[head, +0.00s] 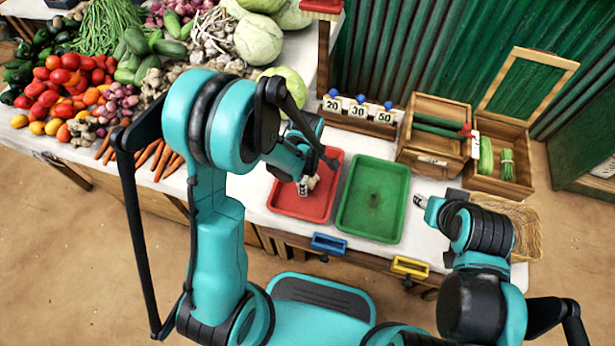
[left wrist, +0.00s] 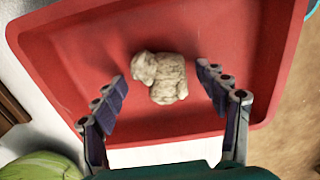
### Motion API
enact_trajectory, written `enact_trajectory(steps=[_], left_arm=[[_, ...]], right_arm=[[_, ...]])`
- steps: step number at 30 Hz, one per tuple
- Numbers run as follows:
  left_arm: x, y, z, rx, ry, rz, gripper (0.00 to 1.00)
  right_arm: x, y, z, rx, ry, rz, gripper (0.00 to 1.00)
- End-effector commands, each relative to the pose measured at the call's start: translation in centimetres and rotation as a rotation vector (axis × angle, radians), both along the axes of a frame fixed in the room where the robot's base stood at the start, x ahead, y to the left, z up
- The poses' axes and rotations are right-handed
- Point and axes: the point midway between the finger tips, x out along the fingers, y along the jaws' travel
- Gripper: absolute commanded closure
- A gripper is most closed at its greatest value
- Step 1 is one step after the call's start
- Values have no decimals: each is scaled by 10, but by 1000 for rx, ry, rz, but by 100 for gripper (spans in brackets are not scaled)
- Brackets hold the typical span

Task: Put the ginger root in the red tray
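The red tray (head: 325,197) lies on the white counter, left of the green tray. The pale, knobbly ginger root (head: 312,182) is in the red tray, partly hidden by my left gripper (head: 304,187) in the head view. In the left wrist view the ginger root (left wrist: 160,77) lies on the floor of the red tray (left wrist: 225,35). The left fingers (left wrist: 163,85) are spread, one on each side of it, with gaps between them and the root. My right gripper (head: 421,201) is at the right of the green tray, small and empty-looking; its opening is unclear.
The green tray (head: 350,212) is empty. Behind it stand number cards (head: 358,110) and wooden crates (head: 433,135) with vegetables. A vegetable heap (head: 130,60) fills the left table. A wicker basket (head: 527,225) is at the right. A cabbage (left wrist: 38,166) is beside the red tray.

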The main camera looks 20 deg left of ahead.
Motion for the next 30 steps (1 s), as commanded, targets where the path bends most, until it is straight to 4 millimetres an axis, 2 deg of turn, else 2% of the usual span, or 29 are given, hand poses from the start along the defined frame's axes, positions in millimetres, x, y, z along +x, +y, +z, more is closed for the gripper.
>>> enact_trajectory(steps=[5,8,18,21,27,30], left_arm=[[0,0,2,0,0,0,27],[0,0,13,0,0,0,27],[-1,0,87,0,0,0,27],[-1,0,104,0,0,0,27],[-1,0,123,0,-3,-7,27],[-4,3,136,-1,-27,-68,27]], right_arm=[[0,0,2,0,0,0,60],[0,0,8,0,0,0,60],[0,0,40,0,0,0,60],[0,0,46,0,0,0,60],[0,0,52,0,0,0,60],[0,0,52,0,0,0,60]])
